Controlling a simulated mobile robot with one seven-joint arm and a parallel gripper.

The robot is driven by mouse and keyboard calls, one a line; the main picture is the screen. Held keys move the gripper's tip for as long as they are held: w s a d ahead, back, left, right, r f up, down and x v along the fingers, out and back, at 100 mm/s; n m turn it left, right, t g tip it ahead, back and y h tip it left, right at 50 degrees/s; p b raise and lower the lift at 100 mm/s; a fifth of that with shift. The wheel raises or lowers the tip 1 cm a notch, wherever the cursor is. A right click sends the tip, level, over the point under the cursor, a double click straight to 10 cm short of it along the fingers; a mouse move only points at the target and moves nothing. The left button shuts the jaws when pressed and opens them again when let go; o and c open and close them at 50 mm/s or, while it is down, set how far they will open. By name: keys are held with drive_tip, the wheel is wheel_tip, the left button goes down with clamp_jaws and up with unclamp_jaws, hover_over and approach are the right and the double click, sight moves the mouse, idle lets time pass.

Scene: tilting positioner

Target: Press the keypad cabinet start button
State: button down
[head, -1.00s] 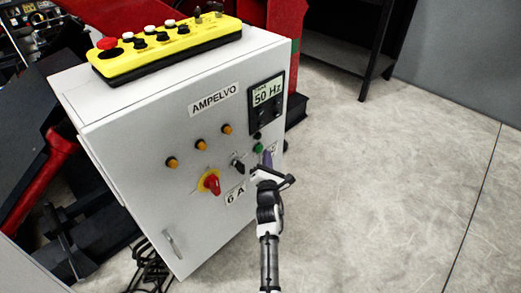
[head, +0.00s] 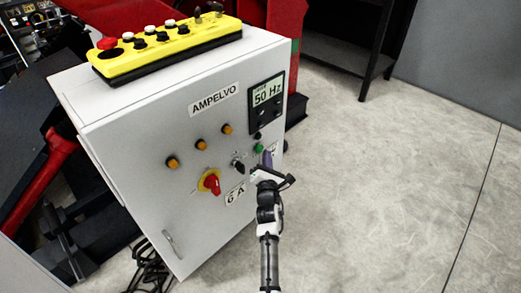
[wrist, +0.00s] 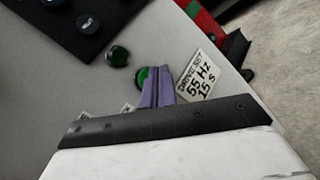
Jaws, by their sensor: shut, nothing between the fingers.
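The white keypad cabinet (head: 130,160) stands left of centre in the head view, its front panel facing me. A green button (head: 259,148) is low on the panel's right side, under a small dark button (head: 257,136). In the wrist view the green button (wrist: 141,76) is partly hidden behind my fingers, and the other button (wrist: 118,55) is up and left of it. My gripper (head: 267,157) is shut and empty, its purple fingertips (wrist: 157,72) over the green button's right side. I cannot tell whether they touch it.
A display reading 50 Hz (head: 267,93) sits above the buttons. A red rotary switch (head: 211,183), a black selector (head: 238,166) and orange lamps are to the left. A yellow control box (head: 170,50) lies on top. A label reading 55 Hz, 15 s (wrist: 202,75) is beside my fingers. Floor at right is clear.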

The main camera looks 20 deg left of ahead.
drive_tip(key=shift+w+a+b, duration=0.35)
drive_tip(key=shift+a+b, duration=0.5)
drive_tip(key=shift+b, duration=0.25)
idle(0.6)
idle(0.4)
drive_tip(key=shift+s+d+p, duration=0.35)
drive_tip(key=shift+d+p, duration=0.45)
drive_tip(key=shift+p, duration=0.15)
drive_tip(key=d+p, duration=0.1)
drive_tip(key=s+d+p, duration=0.1)
drive_tip(key=d+p, duration=0.2)
drive_tip(key=shift+s+d+p, duration=0.35)
drive_tip(key=shift+d, duration=0.05)
idle(0.3)
